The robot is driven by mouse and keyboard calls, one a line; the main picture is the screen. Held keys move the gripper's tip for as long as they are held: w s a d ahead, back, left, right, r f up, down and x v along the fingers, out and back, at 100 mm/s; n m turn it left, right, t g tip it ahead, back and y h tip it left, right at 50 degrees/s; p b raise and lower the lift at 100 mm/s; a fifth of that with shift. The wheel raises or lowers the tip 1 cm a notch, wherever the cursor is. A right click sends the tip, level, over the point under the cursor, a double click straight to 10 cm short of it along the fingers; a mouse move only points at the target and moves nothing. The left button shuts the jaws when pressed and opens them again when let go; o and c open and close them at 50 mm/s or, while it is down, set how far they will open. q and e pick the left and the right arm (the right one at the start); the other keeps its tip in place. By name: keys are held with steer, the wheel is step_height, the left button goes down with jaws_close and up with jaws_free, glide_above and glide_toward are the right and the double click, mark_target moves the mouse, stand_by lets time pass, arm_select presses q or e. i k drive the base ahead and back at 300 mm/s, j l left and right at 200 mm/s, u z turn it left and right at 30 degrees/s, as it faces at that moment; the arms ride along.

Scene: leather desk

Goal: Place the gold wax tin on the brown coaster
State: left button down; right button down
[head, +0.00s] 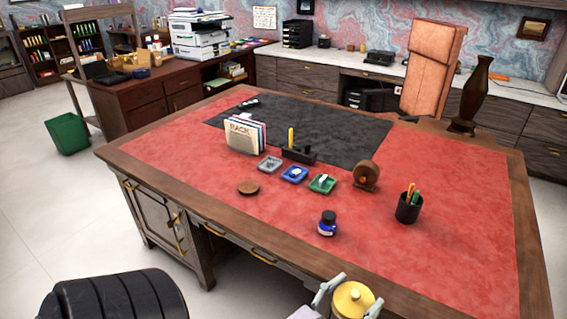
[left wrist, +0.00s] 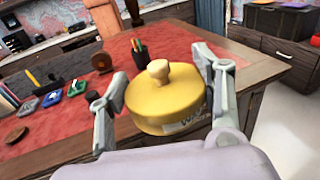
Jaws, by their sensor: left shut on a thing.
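The gold wax tin (head: 352,299) is round and yellow with a knob on top. My left gripper (left wrist: 165,100) is shut on it, with one finger on each side, as the left wrist view shows. In the head view my left gripper (head: 347,298) holds the tin at the bottom edge, in front of the desk's near edge. The brown coaster (head: 248,188) is a small round disc lying flat on the red leather, near the left part of the desk. It looks bare. It also shows in the left wrist view (left wrist: 16,136). My right gripper is not in view.
On the desk stand a blue ink bottle (head: 327,223), a black pen cup (head: 409,207), a brown round tape holder (head: 366,176), small grey, blue and green trays (head: 322,183) and a file rack (head: 245,134). A black chair (head: 115,297) is at lower left. Red leather around the coaster is clear.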

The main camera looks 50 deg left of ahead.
mark_target(249, 187)
steer(key=j+u, duration=0.2)
steer(key=u, duration=0.9)
steer(key=i+j, duration=0.25)
steer(key=i, duration=0.2)
steer(key=i+j+u, duration=0.1)
steer(key=i+j, duration=0.15)
steer(key=i, duration=0.15)
